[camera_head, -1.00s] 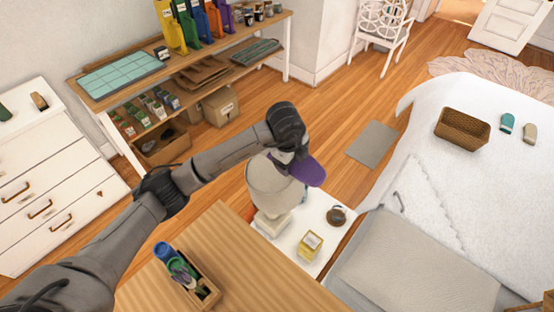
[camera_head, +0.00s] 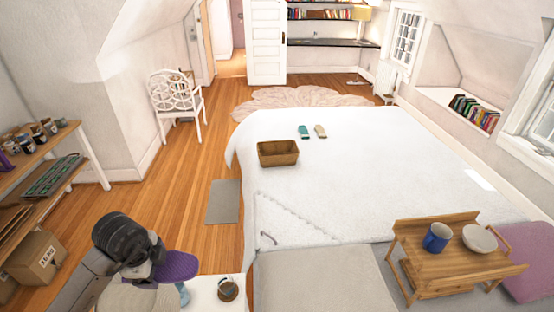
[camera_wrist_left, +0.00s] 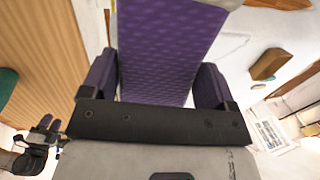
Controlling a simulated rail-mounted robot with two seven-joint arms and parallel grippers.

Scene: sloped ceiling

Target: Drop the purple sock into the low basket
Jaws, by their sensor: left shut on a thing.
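The purple sock (camera_head: 178,267) is held in my left gripper (camera_head: 153,272), at the lower left of the head view, above the lamp and white side table. In the left wrist view the purple sock (camera_wrist_left: 168,45) fills the space between the two fingers. The low brown woven basket (camera_head: 278,153) sits on the white bed, up and to the right of my left gripper and well apart from it. Its inside looks empty. In the left wrist view, what looks like my right gripper (camera_wrist_left: 42,135) is small at the lower left; its jaws are unclear.
A green item (camera_head: 304,131) and a beige item (camera_head: 320,131) lie on the bed (camera_head: 370,180) just right of the basket. A wooden tray table (camera_head: 440,265) with a blue mug and white bowl stands at lower right.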

